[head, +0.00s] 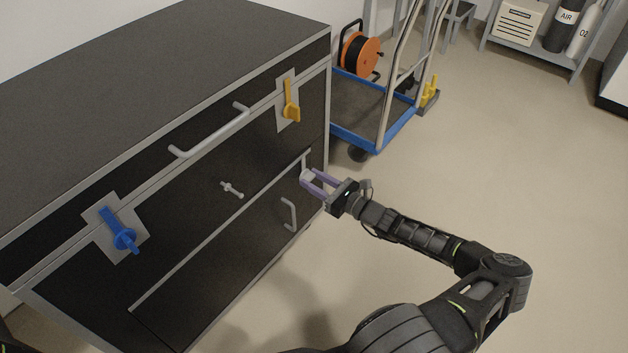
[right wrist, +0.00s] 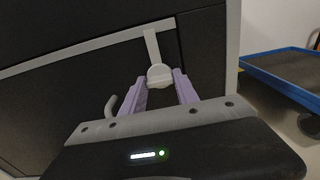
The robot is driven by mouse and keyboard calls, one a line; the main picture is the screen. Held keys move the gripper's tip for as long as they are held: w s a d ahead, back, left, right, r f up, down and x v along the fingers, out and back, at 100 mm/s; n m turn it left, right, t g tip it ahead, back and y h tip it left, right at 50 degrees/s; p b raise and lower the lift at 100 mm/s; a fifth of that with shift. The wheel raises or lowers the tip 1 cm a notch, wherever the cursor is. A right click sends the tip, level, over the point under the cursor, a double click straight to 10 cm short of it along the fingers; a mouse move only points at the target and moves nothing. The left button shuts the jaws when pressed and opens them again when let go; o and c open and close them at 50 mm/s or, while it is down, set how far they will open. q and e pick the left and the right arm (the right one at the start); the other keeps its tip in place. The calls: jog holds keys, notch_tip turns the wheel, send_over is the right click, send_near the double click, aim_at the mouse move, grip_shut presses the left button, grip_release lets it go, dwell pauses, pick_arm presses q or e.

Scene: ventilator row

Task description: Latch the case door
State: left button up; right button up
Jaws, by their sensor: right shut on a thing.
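The case (head: 150,70) is a large black box with grey edges at the left of the head view. Its front has a yellow latch (head: 291,101) on the right and a blue latch (head: 122,236) on the left, each on a grey plate. The lower door panel (head: 225,255) has a small grey handle (head: 289,214). My right gripper (head: 311,178) is at the door's upper right corner, its purple fingers shut on a pale rounded knob (right wrist: 160,75). The knob hangs at the end of a grey strip (right wrist: 152,46). The fingers partly hide it in the head view. My left gripper is out of view.
A long grey handle (head: 210,135) and a small T-shaped knob (head: 232,189) stick out of the case front. The floor to the right is clear.

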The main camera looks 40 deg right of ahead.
grip_shut()
dwell(0.9)
